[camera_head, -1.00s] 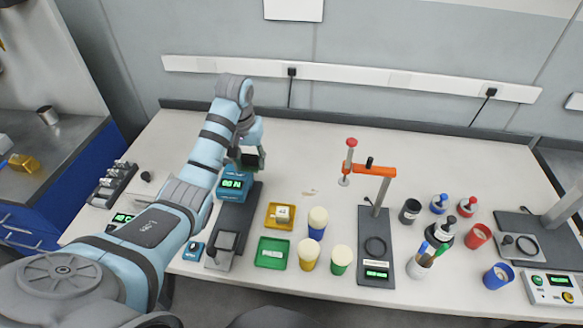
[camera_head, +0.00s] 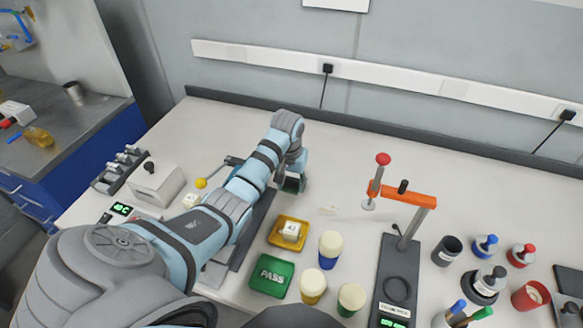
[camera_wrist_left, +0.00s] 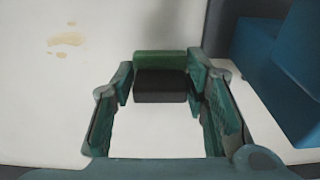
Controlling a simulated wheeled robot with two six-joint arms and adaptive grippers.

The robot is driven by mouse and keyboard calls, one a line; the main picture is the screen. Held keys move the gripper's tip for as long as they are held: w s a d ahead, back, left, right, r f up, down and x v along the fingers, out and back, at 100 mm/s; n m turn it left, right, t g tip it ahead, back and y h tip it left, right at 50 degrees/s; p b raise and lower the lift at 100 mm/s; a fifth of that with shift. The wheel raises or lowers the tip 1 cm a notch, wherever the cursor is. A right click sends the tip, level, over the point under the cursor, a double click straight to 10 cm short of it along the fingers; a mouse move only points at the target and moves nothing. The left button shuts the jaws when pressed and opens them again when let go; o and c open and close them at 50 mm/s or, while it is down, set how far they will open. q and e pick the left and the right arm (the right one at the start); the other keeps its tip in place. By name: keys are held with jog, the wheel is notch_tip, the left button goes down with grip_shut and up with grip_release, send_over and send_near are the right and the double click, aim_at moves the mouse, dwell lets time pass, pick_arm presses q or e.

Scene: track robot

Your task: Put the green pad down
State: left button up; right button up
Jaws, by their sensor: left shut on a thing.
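The green pad (camera_wrist_left: 167,61), a small block with a green strip and a dark face, is between the fingertips of my left gripper (camera_wrist_left: 162,84) in the left wrist view. The gripper is shut on it. In the head view my left gripper (camera_head: 291,183) is over the white table behind the yellow tray, with the pad mostly hidden by the hand and arm. I cannot tell whether the pad touches the table. My right gripper is not in view.
A yellow tray (camera_head: 274,241) holds a white block; a green PASS tray (camera_head: 271,292) is in front. Several capped cups (camera_head: 330,250) stand beside them. An orange-armed stand (camera_head: 402,195) is to the right. A blue device (camera_wrist_left: 270,55) is close to the gripper. The table's back middle is clear.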

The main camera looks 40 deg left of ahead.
aim_at(289, 189)
pick_arm(q)
jog(key=f, duration=0.3)
jog(key=shift+s+f+b, duration=0.1)
jog(key=shift+s+b, duration=0.2)
jog(key=shift+b, duration=0.1)
jog(key=shift+s, duration=0.25)
jog(key=shift+w+f, duration=0.1)
jog(key=shift+f, duration=0.05)
jog(key=o, duration=0.7)
jog(key=shift+f, duration=0.1)
jog(key=shift+c, duration=0.2)
jog(key=shift+o, duration=0.3)
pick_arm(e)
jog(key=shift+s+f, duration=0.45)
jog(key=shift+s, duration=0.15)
